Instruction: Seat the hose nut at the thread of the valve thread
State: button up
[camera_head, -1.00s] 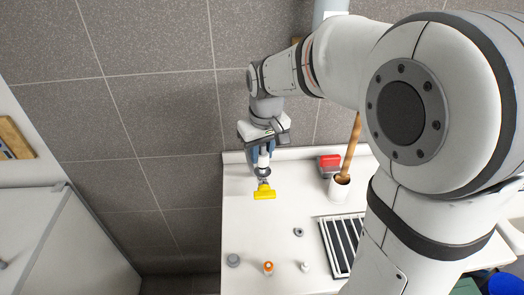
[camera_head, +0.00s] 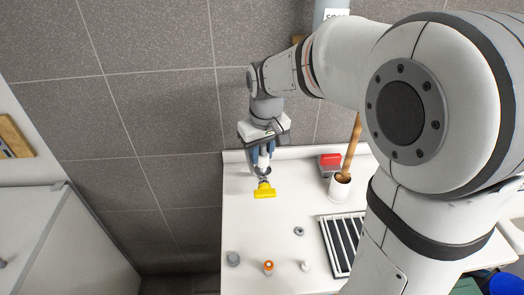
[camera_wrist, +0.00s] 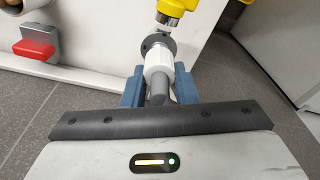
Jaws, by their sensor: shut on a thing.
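My gripper (camera_wrist: 158,88) is shut on the hose nut, a white sleeve with a dark grey collar (camera_wrist: 158,43) at its far end. The blue fingers sit on either side of the white part. The valve with its yellow handle (camera_head: 264,191) stands at the left part of the white table. In the wrist view its silver valve thread (camera_wrist: 168,19) shows just beyond the collar, a little to the right. The two are very close, and I cannot tell whether they touch. In the head view my gripper (camera_head: 262,155) is just behind the yellow handle.
The white table (camera_head: 265,228) carries a grey cap (camera_head: 233,259), an orange-topped piece (camera_head: 268,267), a small white piece (camera_head: 305,266), a grey ring (camera_head: 299,231) and a slatted rack (camera_head: 340,245). A red and grey block (camera_head: 330,163) and a white cup (camera_head: 339,188) stand behind.

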aim_at(264, 146)
jog(key=shift+f+b, duration=0.55)
jog(key=shift+f, duration=0.3)
jog(key=o, duration=1.1)
jog(key=shift+c, duration=0.2)
jog(key=r, duration=0.5)
jog(key=s+r, duration=0.1)
jog(key=r, duration=0.1)
jog(key=shift+d+r, duration=0.15)
jog(key=shift+r, duration=0.25)
jog(key=s+d+f+m, duration=0.1)
jog(key=s+d+f, duration=0.1)
jog(key=s, duration=0.3)
jog(key=s+d+f+m+t, duration=0.1)
jog(key=s+d+f+m, duration=0.1)
jog(key=s+d, duration=0.2)
jog(key=s+d+f+m, duration=0.1)
jog(key=s+d+f, duration=0.1)
jog(key=s, duration=0.5)
jog(key=shift+s+d+f+t+h, duration=0.2)
jog(key=shift+d+f+t+h, duration=0.15)
jog(key=shift+d, duration=0.5)
